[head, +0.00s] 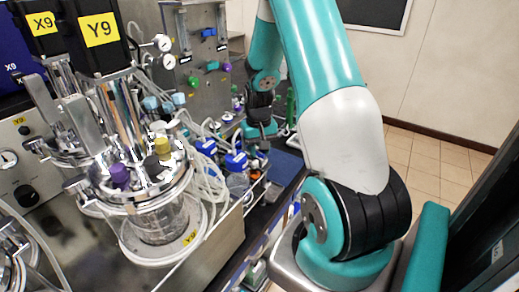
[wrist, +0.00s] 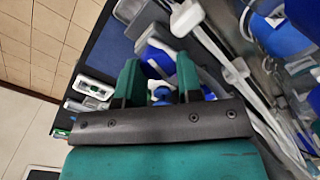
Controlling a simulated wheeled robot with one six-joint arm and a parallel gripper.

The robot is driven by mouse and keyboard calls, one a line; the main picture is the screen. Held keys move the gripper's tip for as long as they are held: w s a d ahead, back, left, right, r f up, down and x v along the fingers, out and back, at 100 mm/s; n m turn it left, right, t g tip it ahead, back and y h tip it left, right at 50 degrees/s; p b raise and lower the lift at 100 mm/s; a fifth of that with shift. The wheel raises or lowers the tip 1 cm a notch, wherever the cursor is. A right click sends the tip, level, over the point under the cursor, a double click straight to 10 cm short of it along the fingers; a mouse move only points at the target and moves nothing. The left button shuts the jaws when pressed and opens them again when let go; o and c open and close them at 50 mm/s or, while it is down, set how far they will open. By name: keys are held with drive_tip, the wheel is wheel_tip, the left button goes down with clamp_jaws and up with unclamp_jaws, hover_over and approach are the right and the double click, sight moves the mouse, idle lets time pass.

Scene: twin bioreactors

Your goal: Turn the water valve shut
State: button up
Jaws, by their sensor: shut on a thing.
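Several coloured valve handles sit on the upright metal panel (head: 200,50) in the head view. They include a blue one (head: 211,66), a green one (head: 194,81) and a purple one (head: 227,67); I cannot read which is the water valve. My gripper (head: 264,145) hangs low to the right of this panel, apart from these handles. In the wrist view my gripper (wrist: 161,85) has its two green fingers a little apart, closed around a small blue part (wrist: 162,93). The fingers hide most of that part, so I cannot tell whether it is a valve handle.
A glass bioreactor vessel (head: 160,215) with tubing stands at the left. Blue-capped bottles (head: 236,161) stand close to the left of my gripper. White tubes and blue parts crowd the right of the wrist view. Tiled floor (head: 425,160) is clear at the right.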

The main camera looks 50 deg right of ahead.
drive_tip(key=m+b, duration=0.1)
drive_tip(key=m, duration=0.6)
drive_tip(key=shift+d, duration=0.1)
drive_tip(key=m, duration=0.4)
drive_tip(key=shift+s+b, duration=0.15)
drive_tip(key=shift+b, duration=0.15)
drive_tip(key=shift+m, duration=1.8)
drive_tip(key=shift+r, duration=0.1)
drive_tip(key=o, duration=0.9)
drive_tip(key=shift+s, duration=0.1)
wheel_tip(320, 180, up, 17)
drive_tip(key=b, duration=0.3)
drive_tip(key=shift+r, duration=0.15)
